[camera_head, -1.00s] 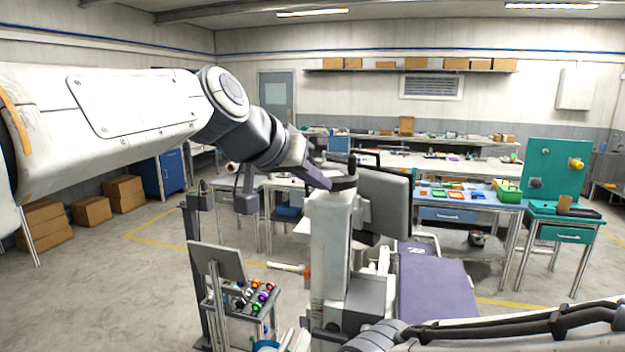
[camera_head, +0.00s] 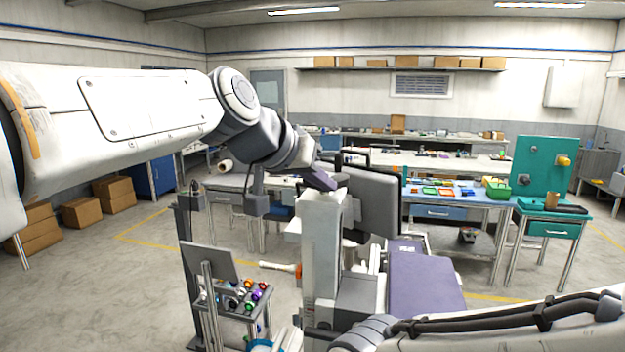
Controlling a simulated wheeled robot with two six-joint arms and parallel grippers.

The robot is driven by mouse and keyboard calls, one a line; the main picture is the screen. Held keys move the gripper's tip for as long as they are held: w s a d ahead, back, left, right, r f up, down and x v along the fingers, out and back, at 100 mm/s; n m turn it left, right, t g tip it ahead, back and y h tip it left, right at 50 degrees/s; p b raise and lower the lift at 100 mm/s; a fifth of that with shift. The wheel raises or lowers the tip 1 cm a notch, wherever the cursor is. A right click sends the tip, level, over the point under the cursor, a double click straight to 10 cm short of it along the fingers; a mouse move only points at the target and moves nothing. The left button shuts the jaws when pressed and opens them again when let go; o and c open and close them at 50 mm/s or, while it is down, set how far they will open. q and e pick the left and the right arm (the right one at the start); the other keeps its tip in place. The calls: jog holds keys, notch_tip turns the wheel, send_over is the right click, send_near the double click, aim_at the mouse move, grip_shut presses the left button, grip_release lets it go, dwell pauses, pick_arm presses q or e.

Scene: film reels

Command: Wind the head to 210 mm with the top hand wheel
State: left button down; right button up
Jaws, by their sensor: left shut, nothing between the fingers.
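A light grey column (camera_head: 321,245) stands in the middle of the head view. A dark round hand wheel sits on its top, mostly hidden now behind my left gripper (camera_head: 322,182). My left arm comes in from the left, and its shut, purple-tipped gripper is at the column's top, at the wheel. I cannot tell whether it touches the wheel. My right arm crosses the lower right; its gripper is not visible. No millimetre scale can be read from here.
A dark grey panel (camera_head: 372,200) stands right behind the column. A purple padded surface (camera_head: 425,280) lies to its right. A small cart with coloured knobs (camera_head: 245,296) and a tilted screen (camera_head: 208,262) stands front left. Workbenches line the back; open floor lies at left.

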pick_arm(q)
jog(key=shift+w+d+r, duration=0.1)
jog(key=shift+w+r, duration=0.05)
jog(key=shift+w, duration=0.5)
pick_arm(e)
jog(key=shift+d, duration=0.15)
pick_arm(q)
jog(key=shift+s, duration=0.1)
jog(key=shift+s+d+b, duration=0.2)
jog(key=shift+s+b, duration=0.3)
jog(key=shift+s, duration=0.75)
pick_arm(e)
jog(key=shift+w+f, duration=0.35)
jog(key=shift+f, duration=0.2)
